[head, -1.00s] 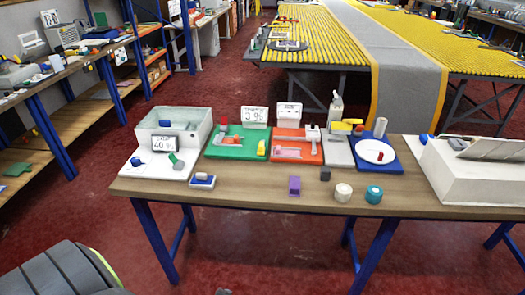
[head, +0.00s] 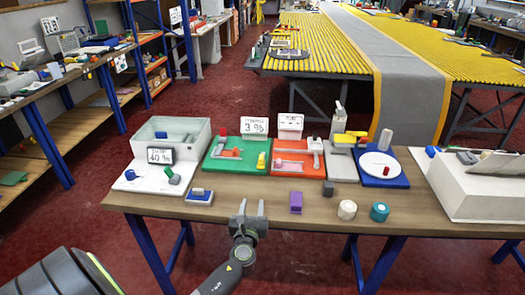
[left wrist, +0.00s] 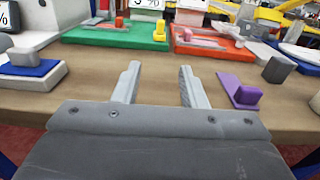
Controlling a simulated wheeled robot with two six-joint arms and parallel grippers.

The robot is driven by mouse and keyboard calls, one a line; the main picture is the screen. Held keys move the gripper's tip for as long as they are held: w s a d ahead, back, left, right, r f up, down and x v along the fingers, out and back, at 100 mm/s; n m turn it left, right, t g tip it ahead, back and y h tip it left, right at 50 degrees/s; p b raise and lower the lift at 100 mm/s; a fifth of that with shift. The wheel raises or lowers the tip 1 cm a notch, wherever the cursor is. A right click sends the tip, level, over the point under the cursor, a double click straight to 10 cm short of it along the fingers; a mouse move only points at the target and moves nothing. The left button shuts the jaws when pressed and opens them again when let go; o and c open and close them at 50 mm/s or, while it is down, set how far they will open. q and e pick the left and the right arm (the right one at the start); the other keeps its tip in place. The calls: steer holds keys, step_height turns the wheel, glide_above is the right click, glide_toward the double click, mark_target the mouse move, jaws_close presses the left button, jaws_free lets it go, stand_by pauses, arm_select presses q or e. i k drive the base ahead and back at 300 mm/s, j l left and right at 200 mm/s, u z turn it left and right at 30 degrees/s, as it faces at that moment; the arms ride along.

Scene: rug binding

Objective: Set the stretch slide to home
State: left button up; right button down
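In the left wrist view the green board (left wrist: 105,39), red block (left wrist: 119,23) and yellow piece (left wrist: 159,30) lie beyond the fingertips. My left gripper (head: 252,206) is open and empty at the table's front edge, apart from the board; its fingers also show in the left wrist view (left wrist: 158,75).
An orange board (head: 292,168) with a grey lever stands right of the green one. A purple block (head: 296,202), dark cube (head: 328,188), and white (head: 347,209) and teal (head: 379,212) cylinders stand near the front. A white bin (head: 183,130) with a "40 %" sign (head: 159,155) is left.

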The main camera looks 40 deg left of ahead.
mark_target(261, 162)
steer(key=i+j, duration=0.5)
steer(key=j, duration=0.25)
steer(key=i+j, duration=0.3)
steer(key=j+z, duration=0.05)
